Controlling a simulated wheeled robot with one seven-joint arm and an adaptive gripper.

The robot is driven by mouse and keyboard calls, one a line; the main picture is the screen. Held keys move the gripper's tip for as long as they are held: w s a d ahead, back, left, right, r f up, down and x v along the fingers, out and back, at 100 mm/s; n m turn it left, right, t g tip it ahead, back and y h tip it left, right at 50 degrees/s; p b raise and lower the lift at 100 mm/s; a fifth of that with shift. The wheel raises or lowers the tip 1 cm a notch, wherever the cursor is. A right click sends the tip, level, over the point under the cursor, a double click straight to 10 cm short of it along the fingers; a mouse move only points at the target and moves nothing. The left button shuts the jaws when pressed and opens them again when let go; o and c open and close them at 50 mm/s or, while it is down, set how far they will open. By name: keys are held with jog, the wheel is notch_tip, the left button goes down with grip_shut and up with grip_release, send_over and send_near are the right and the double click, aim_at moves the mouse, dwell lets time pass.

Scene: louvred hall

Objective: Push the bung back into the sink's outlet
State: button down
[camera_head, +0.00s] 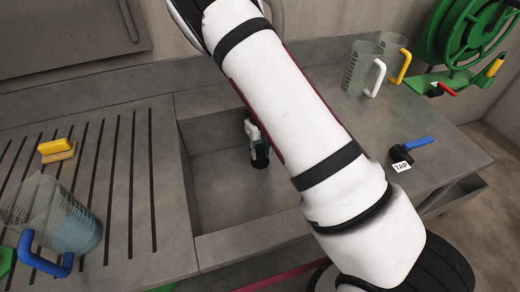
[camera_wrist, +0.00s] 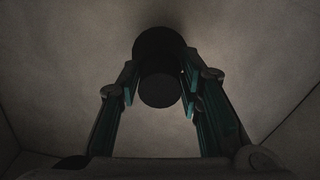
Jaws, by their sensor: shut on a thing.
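The sink (camera_head: 225,200) is a grey rectangular basin set in the counter, left of my arm. My gripper (camera_head: 254,133) is down inside it, partly hidden by my arm. In the wrist view my gripper (camera_wrist: 160,78) has its teal-lined fingers shut on the bung (camera_wrist: 158,90), a black, round, stubby cylinder with a fingertip on each side. The bung's far part (camera_wrist: 158,42) shows beyond the fingertips against the grey basin. I cannot make out the outlet; it is hidden or too dark, so I cannot tell whether the bung touches it.
A clear jug with a blue handle (camera_head: 62,232) and a yellow sponge-like block (camera_head: 57,150) are on the grooved drainer at left. At right are two jugs with white (camera_head: 377,78) and yellow handles (camera_head: 402,66), a blue-handled tap lever (camera_head: 419,142) and a green hose reel (camera_head: 470,40).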

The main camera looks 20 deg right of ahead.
jog(key=shift+f+b, duration=0.75)
jog(key=shift+f, duration=0.65)
jog(key=c, duration=1.1)
grip_release()
jog(key=shift+o, duration=0.2)
jog(key=shift+r, duration=0.1)
jog(key=shift+r+p, duration=1.65)
jog(key=shift+r, duration=1.85)
